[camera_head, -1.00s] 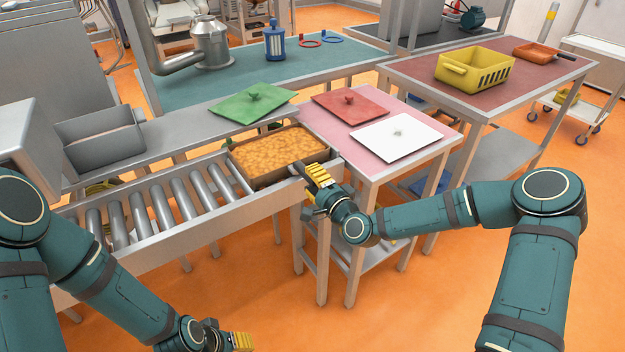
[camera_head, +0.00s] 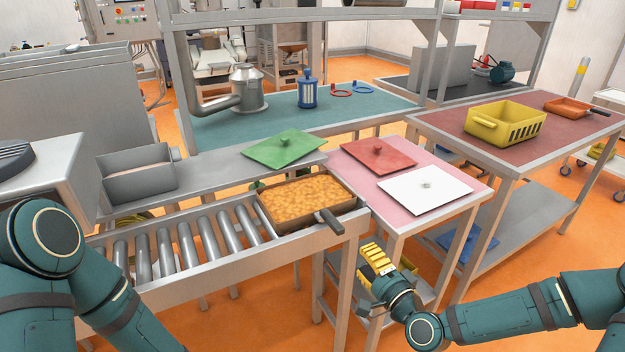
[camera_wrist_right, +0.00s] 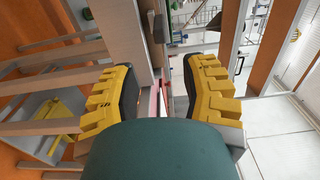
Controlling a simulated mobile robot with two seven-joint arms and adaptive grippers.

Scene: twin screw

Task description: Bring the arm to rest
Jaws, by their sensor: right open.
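My right gripper (camera_head: 376,266) hangs in front of the pink table, below and to the right of the food tray, apart from it. Its yellow fingers (camera_wrist_right: 158,92) are spread and empty in the right wrist view. The tray (camera_head: 345,203) of orange-brown food sits at the right end of the roller conveyor. Its dark handle (camera_head: 329,221) sticks out at the front, free of the gripper. My left arm (camera_head: 80,270) shows at the lower left; its gripper is out of the picture.
The pink table (camera_head: 357,182) bears a red lid (camera_head: 378,158) and a white lid (camera_head: 426,190). A green lid (camera_head: 284,149) lies on the ledge behind the conveyor (camera_head: 190,243). A yellow basket (camera_head: 504,125) stands on the right table. Orange floor is open at the lower middle.

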